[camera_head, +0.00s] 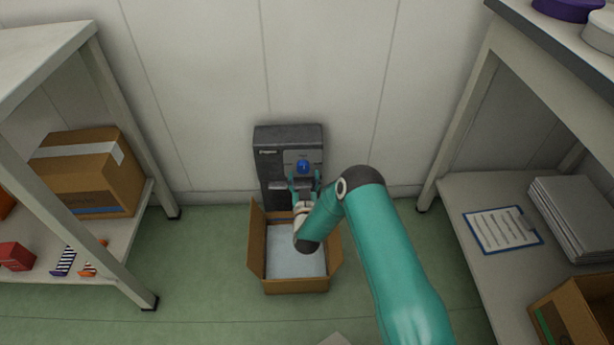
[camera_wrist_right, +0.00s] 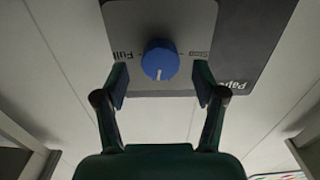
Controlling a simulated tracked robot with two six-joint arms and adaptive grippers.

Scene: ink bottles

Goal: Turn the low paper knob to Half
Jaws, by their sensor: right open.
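The blue knob (camera_head: 303,167) sits on a grey plate on the front of a dark machine (camera_head: 274,135) that stands against the wall. In the right wrist view, the knob (camera_wrist_right: 160,60) has a white mark pointing toward the bottom of the picture. My left gripper is not in view.
An open cardboard box (camera_head: 297,286) with a pale sheet inside stands on the floor before the machine, under my right arm. A shelf (camera_head: 125,245) with a closed carton (camera_head: 85,185) is at left. A bench (camera_head: 480,185) with a clipboard (camera_head: 503,229) is at right.

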